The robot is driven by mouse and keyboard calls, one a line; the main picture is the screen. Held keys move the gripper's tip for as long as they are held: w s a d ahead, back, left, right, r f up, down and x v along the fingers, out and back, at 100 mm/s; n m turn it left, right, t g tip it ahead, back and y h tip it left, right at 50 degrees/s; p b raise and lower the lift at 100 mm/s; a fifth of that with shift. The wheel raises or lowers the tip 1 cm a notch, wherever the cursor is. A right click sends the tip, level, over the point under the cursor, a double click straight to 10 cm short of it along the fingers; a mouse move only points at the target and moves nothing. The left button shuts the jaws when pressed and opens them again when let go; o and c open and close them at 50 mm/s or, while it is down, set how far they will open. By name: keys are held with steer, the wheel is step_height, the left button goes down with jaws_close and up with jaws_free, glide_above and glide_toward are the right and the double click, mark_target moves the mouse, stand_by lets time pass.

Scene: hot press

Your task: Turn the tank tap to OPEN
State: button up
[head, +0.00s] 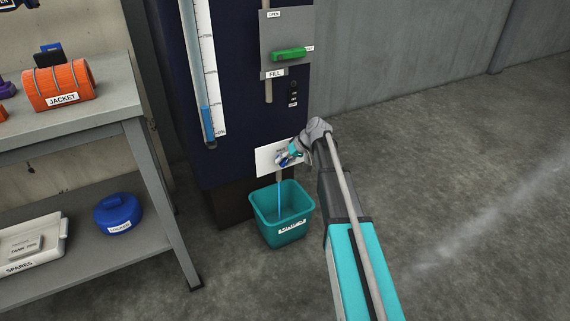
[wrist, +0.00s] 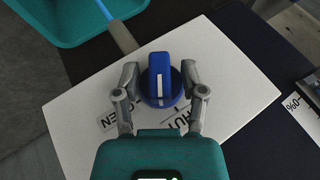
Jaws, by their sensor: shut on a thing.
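The tank tap has a blue handle (wrist: 160,72) with a white stripe, mounted on a white plate (wrist: 235,100) low on the dark tank cabinet. In the wrist view the handle's stripe runs up and down the picture, roughly toward the spout (wrist: 122,38). Partly hidden OPEN and SHUT labels are on the plate below the handle. My gripper (wrist: 161,85) has its fingers on both sides of the handle, shut on it. It also reaches the tap in the head view (head: 295,152). A blue stream (head: 279,200) runs from the spout into a teal bucket (head: 262,215).
The cabinet carries a level gauge (head: 203,75) with blue low in it and a FILL panel with a green handle (head: 290,54). At left, a grey bench (head: 125,85) holds an orange jacket (head: 58,85); its lower shelf holds a spares tray (head: 30,245). Floor at right is clear.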

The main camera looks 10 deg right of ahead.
steer(key=y+b, duration=0.1)
steer(key=b, duration=0.1)
steer(key=y+b, duration=0.1)
steer(key=y, duration=0.1)
steer(key=shift+w+d+f+m+g+b, duration=0.1)
steer(key=shift+d+f+m+g+b, duration=0.1)
steer(key=shift+f+m+g+b, duration=0.15)
steer(key=shift+r+m+y+b, duration=0.15)
steer(key=shift+m+y+b, duration=0.1)
steer(key=shift+y+b, duration=0.65)
steer(key=shift+r, duration=0.1)
